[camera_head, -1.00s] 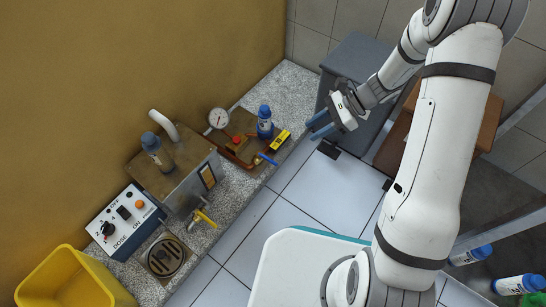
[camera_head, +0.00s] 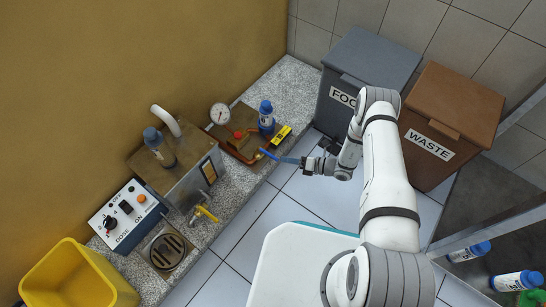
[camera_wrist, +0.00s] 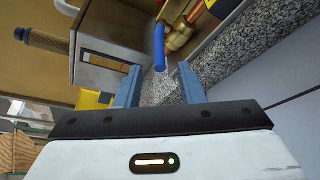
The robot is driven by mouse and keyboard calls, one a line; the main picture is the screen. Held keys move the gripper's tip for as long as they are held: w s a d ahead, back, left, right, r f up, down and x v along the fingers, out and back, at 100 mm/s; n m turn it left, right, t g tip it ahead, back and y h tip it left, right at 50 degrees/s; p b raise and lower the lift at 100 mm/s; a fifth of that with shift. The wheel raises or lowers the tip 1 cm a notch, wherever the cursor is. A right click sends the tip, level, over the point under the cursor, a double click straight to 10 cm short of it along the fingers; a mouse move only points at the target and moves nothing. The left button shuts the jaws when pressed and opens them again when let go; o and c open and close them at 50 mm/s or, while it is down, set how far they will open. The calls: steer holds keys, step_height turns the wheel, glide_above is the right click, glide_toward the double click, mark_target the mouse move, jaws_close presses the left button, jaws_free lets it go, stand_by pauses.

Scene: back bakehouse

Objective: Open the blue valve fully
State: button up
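The blue valve handle (camera_head: 268,154) is a short lever on a copper pipe at the counter's front edge. In the wrist view the blue handle (camera_wrist: 159,48) shows beyond the fingertips, between their lines, beside brass fittings (camera_wrist: 180,38). My gripper (camera_head: 284,160) is just right of the handle in the head view. In the wrist view the blue fingers of my gripper (camera_wrist: 160,82) are apart, with nothing between them but the view of the counter. I cannot tell whether a fingertip touches the handle.
A yellow-handled tap (camera_head: 206,214) and a control box (camera_head: 125,216) are further left. Grey (camera_head: 372,62) and brown (camera_head: 455,105) bins stand behind my arm.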

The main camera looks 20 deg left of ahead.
mark_target(273, 157)
steer(key=b+x, duration=0.2)
steer(key=x, duration=0.5)
steer(key=shift+a, duration=0.15)
jaws_close()
stand_by(0.4)
